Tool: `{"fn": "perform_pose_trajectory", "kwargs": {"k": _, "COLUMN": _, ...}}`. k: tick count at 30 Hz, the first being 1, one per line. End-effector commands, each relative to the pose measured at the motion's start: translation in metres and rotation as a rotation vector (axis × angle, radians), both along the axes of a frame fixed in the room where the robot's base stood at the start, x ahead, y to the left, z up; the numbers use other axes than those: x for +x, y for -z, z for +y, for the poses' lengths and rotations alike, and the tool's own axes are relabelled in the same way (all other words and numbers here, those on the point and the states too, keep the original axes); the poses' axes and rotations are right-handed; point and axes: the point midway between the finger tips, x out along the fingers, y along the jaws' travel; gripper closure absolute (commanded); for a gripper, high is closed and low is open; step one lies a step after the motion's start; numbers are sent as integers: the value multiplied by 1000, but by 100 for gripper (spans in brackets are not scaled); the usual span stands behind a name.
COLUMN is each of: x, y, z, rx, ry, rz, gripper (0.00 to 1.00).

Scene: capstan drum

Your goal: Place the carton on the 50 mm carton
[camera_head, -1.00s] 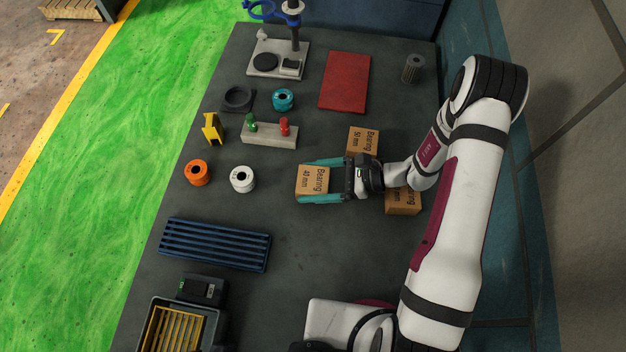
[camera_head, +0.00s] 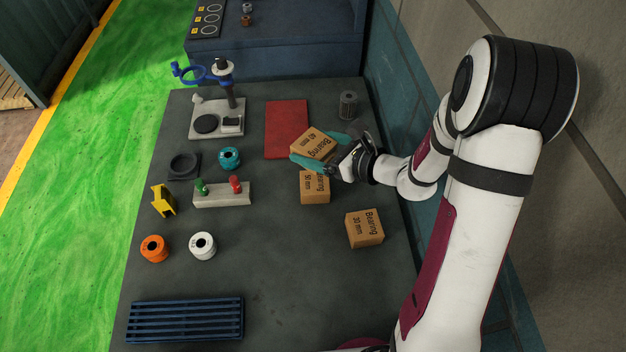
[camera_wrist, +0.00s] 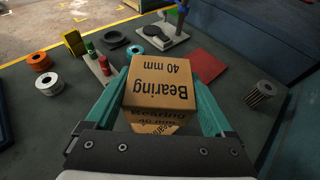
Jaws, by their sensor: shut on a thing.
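My gripper (camera_head: 322,154) is shut on the 40 mm carton (camera_head: 313,143), with teal fingers on both sides of it. In the wrist view the 40 mm carton (camera_wrist: 160,84) fills the space between the fingers. The 50 mm carton (camera_head: 315,189) stands on the table just below the held carton in the head view, its upper edge partly covered by the gripper. The held carton appears raised and turned at an angle to the 50 mm carton. In the wrist view, part of another carton (camera_wrist: 155,128) shows beneath the held one.
A third carton marked 20 or 30 mm (camera_head: 364,229) stands right of the 50 mm carton. A red mat (camera_head: 286,128), a grey cylinder (camera_head: 348,104) and a block with green and red pegs (camera_head: 222,195) are nearby.

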Motion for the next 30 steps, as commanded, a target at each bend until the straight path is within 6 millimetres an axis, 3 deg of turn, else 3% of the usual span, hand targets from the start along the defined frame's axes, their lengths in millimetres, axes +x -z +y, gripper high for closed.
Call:
{"fn": "perform_pose_trajectory", "kwargs": {"k": 3, "x": 0, "y": 31, "z": -2, "rx": 4, "ry": 14, "rz": 10, "gripper": 82}}
{"fn": "perform_pose_trajectory", "kwargs": {"k": 12, "x": 0, "y": 89, "z": -2, "rx": 3, "ry": 11, "rz": 6, "gripper": 82}}
{"fn": "perform_pose_trajectory", "kwargs": {"k": 23, "x": 1, "y": 95, "z": -2, "rx": 1, "ry": 10, "rz": 2, "gripper": 82}}
{"fn": "perform_pose_trajectory", "kwargs": {"k": 24, "x": 0, "y": 95, "z": -1, "rx": 1, "ry": 9, "rz": 3, "gripper": 9}}
{"fn": "perform_pose_trajectory", "kwargs": {"k": 26, "x": 0, "y": 95, "z": -1, "rx": 1, "ry": 8, "rz": 2, "gripper": 0}}
{"fn": "perform_pose_trajectory", "kwargs": {"k": 30, "x": 0, "y": 95, "z": -1, "rx": 1, "ry": 8, "rz": 2, "gripper": 0}}
